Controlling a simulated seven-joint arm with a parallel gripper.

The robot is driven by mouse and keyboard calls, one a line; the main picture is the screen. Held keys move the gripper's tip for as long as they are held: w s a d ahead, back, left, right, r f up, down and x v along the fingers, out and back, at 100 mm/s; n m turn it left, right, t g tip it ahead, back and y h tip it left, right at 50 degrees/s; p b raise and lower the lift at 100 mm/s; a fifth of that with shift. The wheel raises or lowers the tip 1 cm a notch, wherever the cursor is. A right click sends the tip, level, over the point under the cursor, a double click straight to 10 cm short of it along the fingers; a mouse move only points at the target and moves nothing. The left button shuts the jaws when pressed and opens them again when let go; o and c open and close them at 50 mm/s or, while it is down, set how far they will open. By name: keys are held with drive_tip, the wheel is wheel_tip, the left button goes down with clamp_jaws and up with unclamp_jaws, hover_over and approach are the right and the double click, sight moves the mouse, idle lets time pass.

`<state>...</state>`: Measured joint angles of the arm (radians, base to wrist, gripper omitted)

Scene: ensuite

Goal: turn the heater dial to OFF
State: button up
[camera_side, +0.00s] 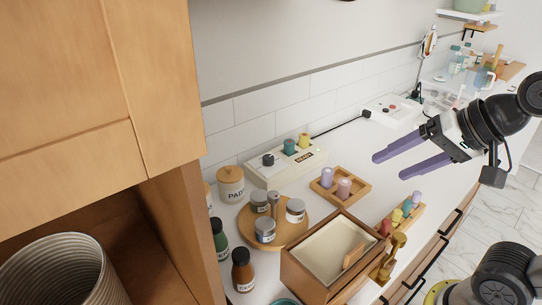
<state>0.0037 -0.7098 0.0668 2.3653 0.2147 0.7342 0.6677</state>
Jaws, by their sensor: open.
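A cream, box-shaped unit (264,176) stands against the tiled wall, with a small dark display on its front. A black knob (268,159) sits at its left end, with a green piece (289,147) and a yellow piece (304,140) beside it. The black knob may be the heater dial; its markings are too small to read, so its setting cannot be told. My gripper (390,167) is open and empty, with its two purple fingers apart above the counter, to the right of the unit and clear of it.
A round board with jars (285,236), a PADS jar (231,184) and a wooden box (322,243) crowd the front. A white device (391,110) sits farther back; a wooden cabinet (100,80) fills the left.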

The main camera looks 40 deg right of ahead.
drive_tip(key=w+a+r+m+t+y, duration=0.15)
drive_tip(key=w+r+m, duration=0.25)
drive_tip(key=w+m, duration=0.65)
drive_tip(key=m+h, duration=0.1)
drive_tip(key=m, duration=1.3)
hover_over(268, 157)
drive_tip(key=s+d, duration=0.3)
drive_tip(key=s, duration=0.7)
wheel_tip(268, 157, down, 15)
drive_tip(key=shift+g, duration=0.35)
drive_tip(key=x, duration=1.3)
drive_tip(key=shift+a+f, duration=0.1)
drive_tip(key=shift+a, duration=0.05)
clamp_jaws()
